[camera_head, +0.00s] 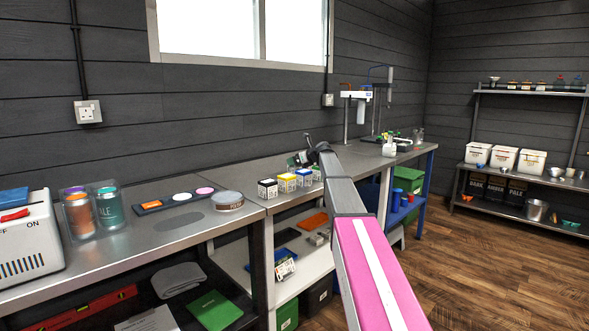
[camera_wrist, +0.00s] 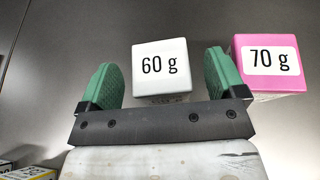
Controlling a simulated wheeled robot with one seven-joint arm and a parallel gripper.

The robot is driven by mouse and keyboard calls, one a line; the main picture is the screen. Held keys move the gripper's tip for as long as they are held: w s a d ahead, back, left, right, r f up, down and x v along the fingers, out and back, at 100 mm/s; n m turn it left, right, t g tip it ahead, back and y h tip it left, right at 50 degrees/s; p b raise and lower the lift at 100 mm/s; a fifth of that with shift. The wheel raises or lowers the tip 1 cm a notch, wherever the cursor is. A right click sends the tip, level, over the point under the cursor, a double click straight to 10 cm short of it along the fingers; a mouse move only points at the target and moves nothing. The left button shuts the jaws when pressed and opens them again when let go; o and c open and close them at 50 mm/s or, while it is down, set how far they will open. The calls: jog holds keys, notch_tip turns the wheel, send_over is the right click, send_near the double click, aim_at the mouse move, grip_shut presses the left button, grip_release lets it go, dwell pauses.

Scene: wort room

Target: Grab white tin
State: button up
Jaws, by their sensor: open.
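In the wrist view, a white tin (camera_wrist: 160,62) marked "60 g" stands on the grey metal bench top. My gripper (camera_wrist: 161,74) is open, with one green finger to the left of the white tin and the other to its right. Gaps show between the tin and both fingers, so it is not clamped. In the head view, my gripper (camera_head: 299,158) is small and partly hidden at the end of my arm above the bench. I cannot make out the white tin there.
A pink box (camera_wrist: 268,64) marked "70 g" stands close beside my right finger. In the head view, a black-marked box (camera_head: 267,189), a yellow-marked box (camera_head: 287,183) and a blue-marked box (camera_head: 304,178) stand in a row near the bench's front edge.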

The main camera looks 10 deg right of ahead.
jog(key=shift+w+a+f, duration=0.2)
jog(key=shift+w+a, duration=0.1)
jog(key=shift+w, duration=0.1)
jog(key=c, duration=1.1)
jog(key=shift+o, duration=0.2)
jog(key=shift+r, duration=0.15)
